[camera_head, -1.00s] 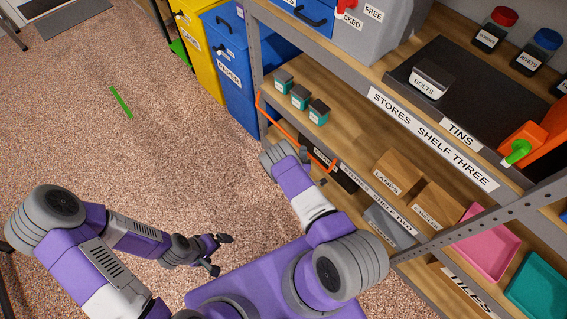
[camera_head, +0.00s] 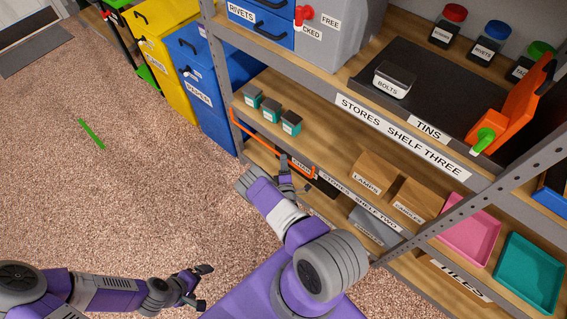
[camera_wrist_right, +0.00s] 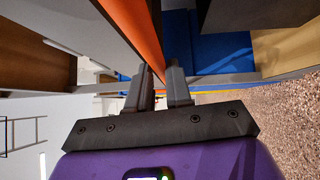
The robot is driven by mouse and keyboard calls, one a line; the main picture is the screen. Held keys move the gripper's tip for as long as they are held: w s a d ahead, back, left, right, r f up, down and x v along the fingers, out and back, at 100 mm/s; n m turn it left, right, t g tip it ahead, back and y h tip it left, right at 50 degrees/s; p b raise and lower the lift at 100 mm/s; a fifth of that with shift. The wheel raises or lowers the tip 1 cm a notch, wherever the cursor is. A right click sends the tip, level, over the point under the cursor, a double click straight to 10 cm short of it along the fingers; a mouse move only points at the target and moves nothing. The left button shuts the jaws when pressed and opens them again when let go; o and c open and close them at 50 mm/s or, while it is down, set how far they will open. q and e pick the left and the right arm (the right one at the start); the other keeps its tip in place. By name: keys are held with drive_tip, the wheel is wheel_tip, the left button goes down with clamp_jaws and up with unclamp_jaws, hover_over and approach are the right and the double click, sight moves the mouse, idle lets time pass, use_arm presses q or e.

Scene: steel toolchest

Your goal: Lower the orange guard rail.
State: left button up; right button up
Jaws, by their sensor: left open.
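The orange guard rail (camera_head: 258,129) runs along the front edge of the lower shelf, in front of several small teal-and-black tins (camera_head: 271,110). Its right end bends near the black-fronted bin. My right gripper (camera_head: 292,180) is at that right end, in front of the shelf. In the right wrist view the rail (camera_wrist_right: 138,30) slants down to the two fingertips (camera_wrist_right: 160,78), which have a narrow gap between them. Whether they grip it is not clear. My left gripper (camera_head: 204,286) is open and empty, over the floor, away from the shelf.
Boxes labelled lamps (camera_head: 371,174) and candles (camera_head: 415,203) stand right of the rail. A perforated steel upright (camera_head: 484,198) crosses at the right. Yellow (camera_head: 163,40) and blue (camera_head: 203,77) cabinets stand at the left. The carpet (camera_head: 100,200) is mostly clear.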

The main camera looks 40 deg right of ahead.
drive_tip(key=o, duration=0.3)
drive_tip(key=shift+o, duration=0.2)
drive_tip(key=shift+a, duration=0.1)
drive_tip(key=p+v, duration=0.2)
drive_tip(key=v, duration=0.5)
drive_tip(key=shift+s, duration=0.25)
drive_tip(key=shift+a, duration=0.1)
drive_tip(key=s+a+r+m+g+y+p, duration=0.2)
drive_tip(key=s+a+r+m+g+y, duration=0.2)
drive_tip(key=a, duration=0.5)
drive_tip(key=s+a+r+m+g+y+p, duration=0.3)
drive_tip(key=s+a+r+m+g+y, duration=0.1)
drive_tip(key=a, duration=0.5)
drive_tip(key=s+a+r+m+g+y+p, duration=0.2)
drive_tip(key=s+a+r+m+g+y, duration=0.2)
drive_tip(key=a+r, duration=0.5)
drive_tip(key=m+g+y, duration=0.1)
drive_tip(key=g+y, duration=0.1)
drive_tip(key=y, duration=0.1)
drive_tip(key=shift+a+m, duration=0.25)
drive_tip(key=shift+m, duration=0.15)
